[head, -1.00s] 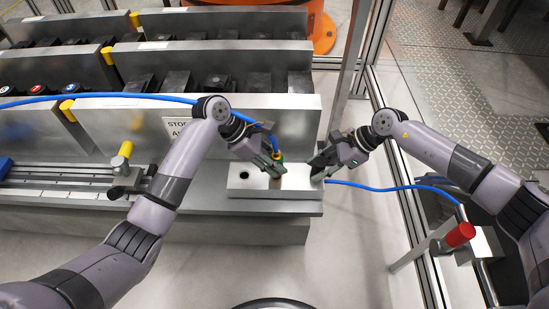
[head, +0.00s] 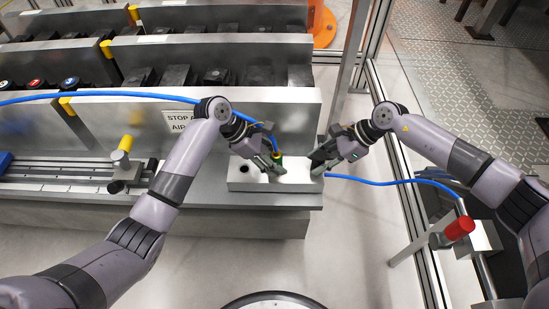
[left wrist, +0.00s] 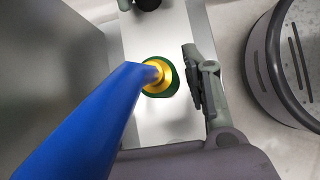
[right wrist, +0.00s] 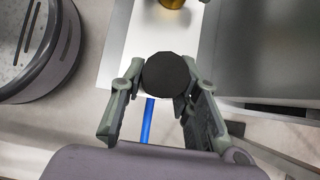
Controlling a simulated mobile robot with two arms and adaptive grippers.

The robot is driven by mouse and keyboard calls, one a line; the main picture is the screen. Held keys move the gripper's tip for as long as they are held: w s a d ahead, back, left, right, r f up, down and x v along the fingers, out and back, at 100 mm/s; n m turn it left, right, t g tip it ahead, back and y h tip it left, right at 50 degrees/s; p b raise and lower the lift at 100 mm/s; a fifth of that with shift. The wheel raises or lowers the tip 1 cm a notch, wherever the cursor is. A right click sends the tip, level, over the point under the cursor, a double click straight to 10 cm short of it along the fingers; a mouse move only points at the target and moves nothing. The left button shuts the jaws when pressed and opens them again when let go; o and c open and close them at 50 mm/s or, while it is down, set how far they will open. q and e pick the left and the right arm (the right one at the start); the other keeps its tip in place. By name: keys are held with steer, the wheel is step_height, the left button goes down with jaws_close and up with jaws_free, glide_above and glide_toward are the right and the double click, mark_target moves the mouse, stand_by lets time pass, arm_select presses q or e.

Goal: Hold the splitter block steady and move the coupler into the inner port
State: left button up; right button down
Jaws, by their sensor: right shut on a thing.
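The splitter block (head: 245,183) is a long silver block on a metal ledge, with a dark open port (head: 243,168) near its left end. The coupler (head: 277,156) is brass with a blue hose; it stands over the block's middle, and a green ring shows around its base in the left wrist view (left wrist: 159,78). My left gripper (head: 272,165) is at the coupler; one finger stands clear of it, and the other is hidden by the hose. My right gripper (right wrist: 160,100) is shut on a round black knob (right wrist: 167,75) at the block's right end.
Another blue hose (head: 395,187) leaves the block's right end toward a red-handled fitting (head: 459,229). A tall metal panel (head: 280,115) stands close behind the block. A slotted rail (head: 60,172) with a yellow-topped clamp lies to the left. Open floor is in front.

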arm_select(q)
steer(key=shift+o, duration=0.6)
steer(key=v, duration=1.2)
arm_select(e)
steer(key=c, duration=1.1)
jaws_free()
steer(key=shift+d+r, duration=0.1)
